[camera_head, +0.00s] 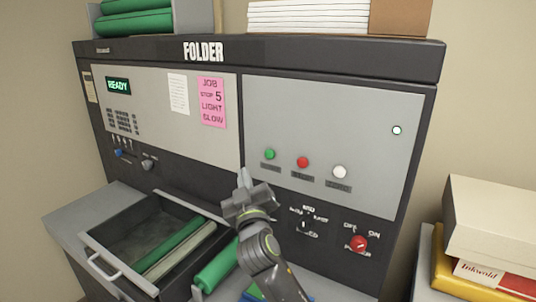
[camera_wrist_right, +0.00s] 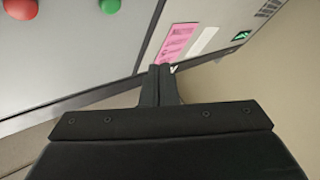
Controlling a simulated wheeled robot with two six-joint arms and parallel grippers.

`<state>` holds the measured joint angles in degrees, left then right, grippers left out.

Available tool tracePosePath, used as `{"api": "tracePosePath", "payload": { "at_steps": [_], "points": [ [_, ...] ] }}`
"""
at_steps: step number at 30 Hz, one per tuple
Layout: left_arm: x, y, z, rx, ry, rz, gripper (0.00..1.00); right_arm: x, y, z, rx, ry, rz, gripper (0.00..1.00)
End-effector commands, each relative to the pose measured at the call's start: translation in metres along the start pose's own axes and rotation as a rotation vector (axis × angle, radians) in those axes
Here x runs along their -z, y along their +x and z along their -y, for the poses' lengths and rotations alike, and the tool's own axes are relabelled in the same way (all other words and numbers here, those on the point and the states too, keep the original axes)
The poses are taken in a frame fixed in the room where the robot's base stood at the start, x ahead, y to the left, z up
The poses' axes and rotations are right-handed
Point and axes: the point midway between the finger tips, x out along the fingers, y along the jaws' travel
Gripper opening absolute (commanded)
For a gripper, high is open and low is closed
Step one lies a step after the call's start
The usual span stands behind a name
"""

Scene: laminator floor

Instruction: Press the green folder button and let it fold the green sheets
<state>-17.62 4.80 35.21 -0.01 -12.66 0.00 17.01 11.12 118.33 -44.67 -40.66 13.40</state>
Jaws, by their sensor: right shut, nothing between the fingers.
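The folder machine (camera_head: 345,104) stands in front of me, with the word FOLDER on its top edge and a READY display (camera_head: 118,86). The green button (camera_head: 270,154) is on its right panel, left of a red button (camera_head: 303,162) and a white one. My right gripper (camera_head: 243,178) is shut and empty, below and left of the green button and apart from it. In the right wrist view the shut fingers (camera_wrist_right: 159,72) point toward the panel, and the green button (camera_wrist_right: 110,6) is at the top edge. Green rolled sheets (camera_head: 182,240) lie in the open drawer. My left gripper is not in view.
A pink note (camera_head: 212,103) reading JOB STOP 5 LIGHT SLOW is on the left panel. A red power knob (camera_head: 359,243) sits at the lower right. The open drawer (camera_head: 105,268) juts out at the lower left. Boxes (camera_head: 490,220) are stacked at the right.

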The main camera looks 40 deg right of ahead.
Motion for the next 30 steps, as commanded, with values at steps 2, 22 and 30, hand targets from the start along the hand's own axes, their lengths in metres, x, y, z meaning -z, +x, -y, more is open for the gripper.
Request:
{"api": "tracePosePath", "payload": {
  "at_steps": [2, 22, 30],
  "points": [
    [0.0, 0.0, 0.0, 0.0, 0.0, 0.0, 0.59, -0.001, 0.002, -0.001, 0.0, -0.002, 0.0, 0.0],
    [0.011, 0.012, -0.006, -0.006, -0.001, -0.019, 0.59, -0.041, 0.055, -0.04, 0.0, -0.003, -0.001, 0.0],
    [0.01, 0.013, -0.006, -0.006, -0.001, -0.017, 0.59, -0.045, 0.062, -0.045, 0.0, 0.001, 0.0, 0.0]
  ]
}}
